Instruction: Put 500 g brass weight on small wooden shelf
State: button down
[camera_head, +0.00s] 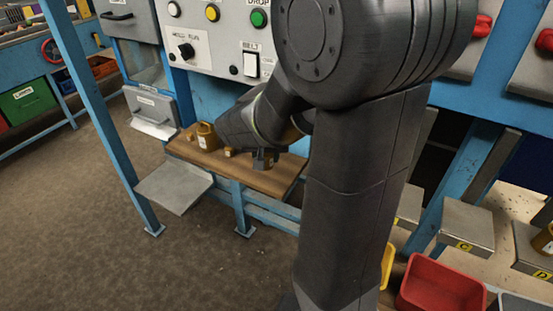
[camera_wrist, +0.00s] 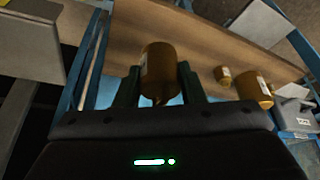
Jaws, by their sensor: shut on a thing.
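My gripper (camera_wrist: 158,88) is shut on a brass weight (camera_wrist: 158,68), a smooth cylinder held between the two dark fingers in the wrist view. No readable mark shows on it. The small wooden shelf (camera_wrist: 215,50) lies behind the weight in that view. In the head view, my gripper (camera_head: 264,160) is low over the right part of the shelf (camera_head: 277,184), and my arm partly hides it. I cannot tell whether the held weight touches the board.
A larger brass weight (camera_head: 206,138) and a small one (camera_head: 229,151) stand towards the shelf's left end. A metal tray (camera_head: 174,186) juts out at the front left. The control panel (camera_head: 215,55) is above. A red bin (camera_head: 440,290) is at the lower right.

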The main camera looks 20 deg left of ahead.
jog(key=w, duration=0.1)
jog(key=w+f, duration=0.1)
jog(key=w, duration=0.1)
jog(key=w+f, duration=0.1)
jog(key=w, duration=0.1)
jog(key=shift+w+d+p, duration=0.25)
jog(key=shift+p, duration=0.1)
notch_tip(320, 180, down, 4)
jog(key=shift+r, duration=0.15)
jog(key=shift+w+f, duration=0.2)
jog(key=shift+f, duration=0.4)
jog(key=shift+f, duration=0.1)
jog(key=shift+f, duration=0.1)
jog(key=c, duration=0.9)
grip_release()
